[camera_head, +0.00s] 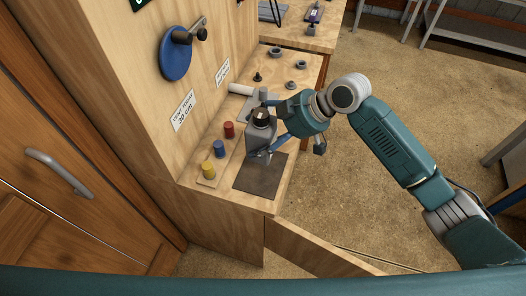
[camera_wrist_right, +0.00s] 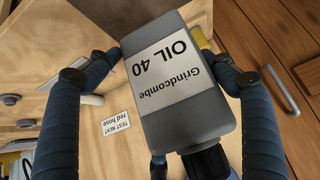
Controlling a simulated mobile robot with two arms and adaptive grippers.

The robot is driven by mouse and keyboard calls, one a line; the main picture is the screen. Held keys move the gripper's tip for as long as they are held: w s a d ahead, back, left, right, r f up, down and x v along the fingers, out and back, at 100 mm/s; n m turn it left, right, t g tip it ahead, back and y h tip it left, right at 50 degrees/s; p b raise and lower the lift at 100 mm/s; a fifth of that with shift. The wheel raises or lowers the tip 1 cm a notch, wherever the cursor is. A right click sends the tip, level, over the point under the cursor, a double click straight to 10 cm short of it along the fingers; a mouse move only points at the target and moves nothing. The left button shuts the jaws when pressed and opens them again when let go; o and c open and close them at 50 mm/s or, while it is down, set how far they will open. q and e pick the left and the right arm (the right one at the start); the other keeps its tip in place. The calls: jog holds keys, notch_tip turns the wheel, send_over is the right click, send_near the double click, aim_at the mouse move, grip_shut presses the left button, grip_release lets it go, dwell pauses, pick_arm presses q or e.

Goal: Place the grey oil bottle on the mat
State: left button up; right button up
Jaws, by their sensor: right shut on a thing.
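The grey oil bottle (camera_head: 259,136) has a black cap and stands roughly upright at the far edge of the dark mat (camera_head: 262,178) in the head view. I cannot tell whether its base touches the mat or hangs just above it. My right gripper (camera_head: 270,130) is shut on the bottle from the right, with a blue finger on each side. In the right wrist view the bottle (camera_wrist_right: 185,75) fills the middle between the fingers, its "OIL 40" label upside down. My left gripper is not in view.
Red (camera_head: 229,129), blue (camera_head: 219,149) and yellow (camera_head: 208,170) knobs stand along the mat's left side. Behind the bottle lie a white cylinder (camera_head: 241,89) and several small dark parts. A wooden panel with a blue crank wheel (camera_head: 175,54) rises at left. The mat's near part is clear.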

notch_tip(320, 180, down, 8)
jog(key=shift+a+r+p, duration=0.1)
jog(key=shift+p, duration=0.65)
jog(key=shift+f, duration=0.5)
jog(key=shift+f, duration=0.2)
jog(key=o, duration=1.6)
jog(key=shift+o, duration=0.2)
